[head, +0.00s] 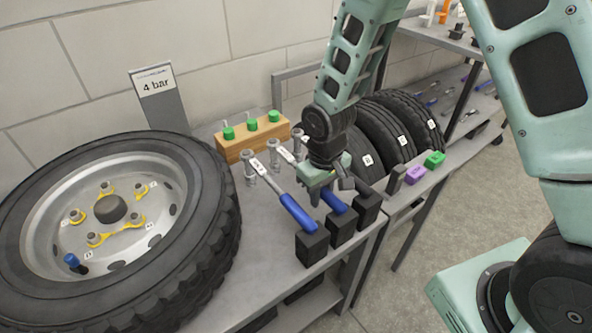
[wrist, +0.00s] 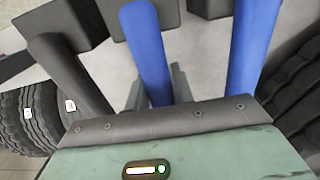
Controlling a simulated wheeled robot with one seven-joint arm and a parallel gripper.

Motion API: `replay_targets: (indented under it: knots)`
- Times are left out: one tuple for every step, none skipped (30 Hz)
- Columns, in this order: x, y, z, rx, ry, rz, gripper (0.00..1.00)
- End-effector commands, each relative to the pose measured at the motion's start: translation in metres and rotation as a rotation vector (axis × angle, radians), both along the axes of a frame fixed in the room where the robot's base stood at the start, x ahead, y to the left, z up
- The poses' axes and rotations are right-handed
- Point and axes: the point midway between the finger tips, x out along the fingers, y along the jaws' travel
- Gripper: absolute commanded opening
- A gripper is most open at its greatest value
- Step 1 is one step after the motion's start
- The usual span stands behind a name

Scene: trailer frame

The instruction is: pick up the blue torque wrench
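Two wrenches with blue handles and one with a dark handle lie side by side on the bench. One blue-handled wrench (head: 298,213) is at the left in the head view; its handle (wrist: 250,45) is at the right in the wrist view. The other blue-handled wrench (head: 337,204) is the middle one, and its handle (wrist: 150,45) is central in the wrist view. The dark handle (wrist: 68,72) is at the left there. My gripper (head: 329,190) is open over the middle handle, its fingers (wrist: 159,92) on either side of it. My gripper partly hides this wrench.
Black blocks (head: 312,246) stand at the handle ends near the bench's front edge. A large wheel (head: 215,215) is on the left, upright tyres (head: 382,130) on the right. A wooden block with green-topped pieces (head: 240,148) and a "4 bar" sign (head: 155,84) stand behind.

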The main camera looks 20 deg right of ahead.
Motion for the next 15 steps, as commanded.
replay_targets:
  knots:
    - [0.001,0.0,0.001,0.001,-0.003,0.0,0.0]
    - [0.001,0.0,0.001,0.001,-0.003,0.0,0.0]
    - [0.001,0.0,0.001,0.001,-0.003,0.0,0.0]
    - [0.001,0.0,0.001,0.001,-0.003,0.0,0.0]
    - [0.001,0.0,0.001,0.001,-0.002,0.0,0.0]
    - [0.001,0.0,0.001,0.001,-0.002,0.0,0.0]
    - [0.001,0.0,0.002,0.001,-0.003,0.0,0.0]
    - [0.001,0.0,0.003,0.001,-0.003,0.0,0.0]
    - [0.001,0.0,0.005,0.001,-0.004,0.0,0.0]
    - [0.001,0.0,0.008,0.001,-0.004,-0.001,0.0]
    - [0.001,0.0,0.011,0.002,-0.005,-0.001,0.0]
    - [0.002,0.0,0.016,0.002,-0.006,-0.001,0.0]
    - [0.002,0.0,0.021,0.002,-0.007,-0.001,0.0]
    - [0.002,0.0,0.026,0.002,-0.007,-0.002,0.0]
    - [0.002,0.001,0.034,0.002,-0.008,-0.002,0.0]
